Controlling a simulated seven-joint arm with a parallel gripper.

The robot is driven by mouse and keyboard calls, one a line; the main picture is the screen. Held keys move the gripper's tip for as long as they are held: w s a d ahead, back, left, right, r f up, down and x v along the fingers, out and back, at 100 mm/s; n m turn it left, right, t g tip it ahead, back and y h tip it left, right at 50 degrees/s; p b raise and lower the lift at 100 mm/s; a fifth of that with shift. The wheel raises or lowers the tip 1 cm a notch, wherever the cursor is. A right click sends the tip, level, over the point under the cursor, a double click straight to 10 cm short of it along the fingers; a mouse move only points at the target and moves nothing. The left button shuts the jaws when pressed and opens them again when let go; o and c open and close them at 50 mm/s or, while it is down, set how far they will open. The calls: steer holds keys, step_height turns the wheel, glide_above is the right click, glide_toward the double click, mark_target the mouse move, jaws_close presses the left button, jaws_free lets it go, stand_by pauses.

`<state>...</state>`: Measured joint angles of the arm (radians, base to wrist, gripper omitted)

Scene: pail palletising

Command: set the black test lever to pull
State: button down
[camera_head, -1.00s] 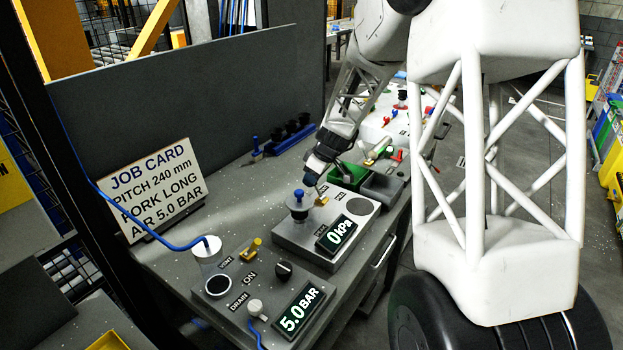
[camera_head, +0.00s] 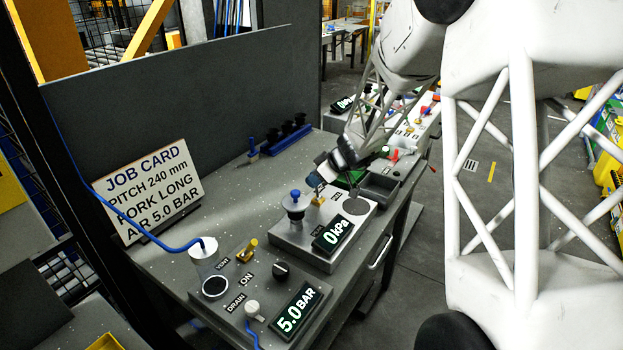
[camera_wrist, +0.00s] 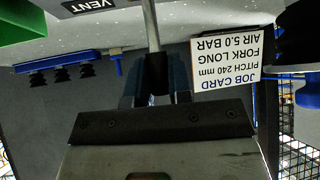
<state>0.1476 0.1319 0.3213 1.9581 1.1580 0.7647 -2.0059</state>
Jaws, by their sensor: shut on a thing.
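The black test lever (camera_wrist: 157,64) shows in the wrist view as a black grip on a thin metal rod. My gripper (camera_wrist: 154,84) is shut on it, one finger on each side. In the head view my gripper (camera_head: 317,182) is low over the back of the grey test unit (camera_head: 285,240), beside a small brass fitting (camera_head: 318,200). The lever cannot be made out there. The unit's display (camera_head: 332,236) reads 0 kPa.
A blue-topped post (camera_head: 295,203) stands on the unit, left of my gripper. A second panel with a 5.0 BAR display (camera_head: 296,312) is nearer. The job card (camera_head: 150,190) and a blue rack of black cups (camera_head: 287,138) are behind. Open bench lies between.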

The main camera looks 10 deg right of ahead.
steer(key=shift+s+d+t+y, duration=0.5)
steer(key=shift+t+y, duration=0.2)
steer(key=shift+y, duration=0.05)
steer(key=shift+s+d+t+y, duration=0.45)
steer(key=shift+d+t+y, duration=0.05)
steer(key=shift+t+y, duration=0.25)
steer(key=c, duration=1.1)
jaws_free()
steer(key=shift+o, duration=0.2)
steer(key=v, duration=0.7)
steer(key=shift+s+d, duration=0.2)
steer(key=shift+d, duration=0.15)
steer(key=shift+r, duration=0.1)
steer(key=shift+c, duration=0.3)
